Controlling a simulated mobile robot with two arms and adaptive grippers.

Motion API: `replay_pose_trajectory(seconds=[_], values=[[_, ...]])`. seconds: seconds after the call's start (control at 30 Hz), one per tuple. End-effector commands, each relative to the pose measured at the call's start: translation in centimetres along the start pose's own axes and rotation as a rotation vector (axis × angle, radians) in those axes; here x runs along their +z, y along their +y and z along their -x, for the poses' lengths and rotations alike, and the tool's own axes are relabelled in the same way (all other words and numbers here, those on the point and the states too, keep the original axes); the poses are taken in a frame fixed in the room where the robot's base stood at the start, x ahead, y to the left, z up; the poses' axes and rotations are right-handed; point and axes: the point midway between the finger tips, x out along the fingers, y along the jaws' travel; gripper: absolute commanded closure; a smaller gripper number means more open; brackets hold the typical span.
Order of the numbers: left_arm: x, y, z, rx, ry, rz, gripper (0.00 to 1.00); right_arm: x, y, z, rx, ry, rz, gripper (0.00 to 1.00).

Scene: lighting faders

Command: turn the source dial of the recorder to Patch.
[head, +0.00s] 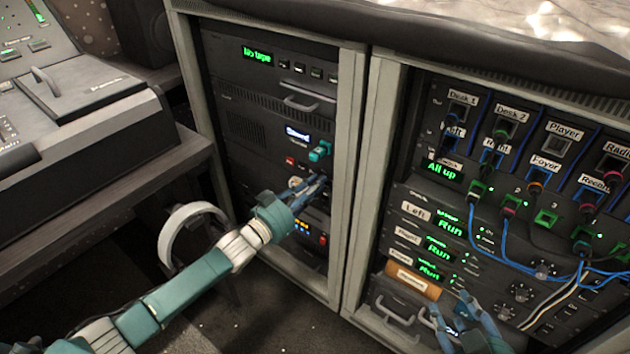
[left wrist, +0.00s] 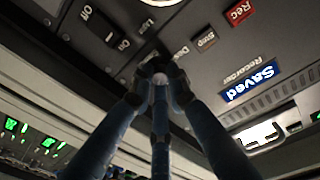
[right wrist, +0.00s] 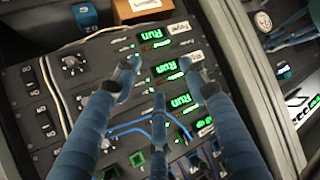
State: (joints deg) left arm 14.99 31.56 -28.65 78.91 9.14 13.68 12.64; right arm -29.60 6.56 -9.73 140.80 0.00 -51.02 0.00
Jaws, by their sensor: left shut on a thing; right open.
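The recorder (head: 262,150) is in the left rack in the head view. Its blue display reads "Saved" (left wrist: 249,83) in the left wrist view, near a red Rec button (left wrist: 239,12) and a Stop button (left wrist: 205,40). My left gripper (head: 318,184) reaches the panel below that display. In the left wrist view its fingers (left wrist: 160,78) close around a small dark dial (left wrist: 158,68). The fingers hide most of the dial, its pointer and nearby lettering; only a label starting with "D" shows partly. My right gripper (head: 452,306) is open and empty before the right rack.
The right rack holds modules reading "Run" (head: 450,228), patch sockets and blue cables (head: 520,255). An orange block (head: 412,281) lies below the modules, near my right gripper. A rack post (head: 347,170) stands close right of my left gripper. A console (head: 80,110) is at the left.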

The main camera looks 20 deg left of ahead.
Motion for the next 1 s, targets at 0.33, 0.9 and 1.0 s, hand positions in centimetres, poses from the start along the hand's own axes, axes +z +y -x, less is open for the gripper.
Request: replay_pose_trajectory(seconds=[0.33,0.9,1.0], values=[[-0.2,-0.1,0.0,0.015,-0.018,-0.307,1.0,8.3,1.0,3.1,0.02,-0.357,-0.005,0.56],[-0.1,0.0,0.0,0.031,-0.032,-0.561,1.0,13.6,1.5,7.0,0.034,-0.603,-0.013,0.56],[-0.1,0.0,0.0,0.031,-0.032,-0.57,1.0,13.8,1.6,7.1,0.034,-0.611,-0.013,0.56]])
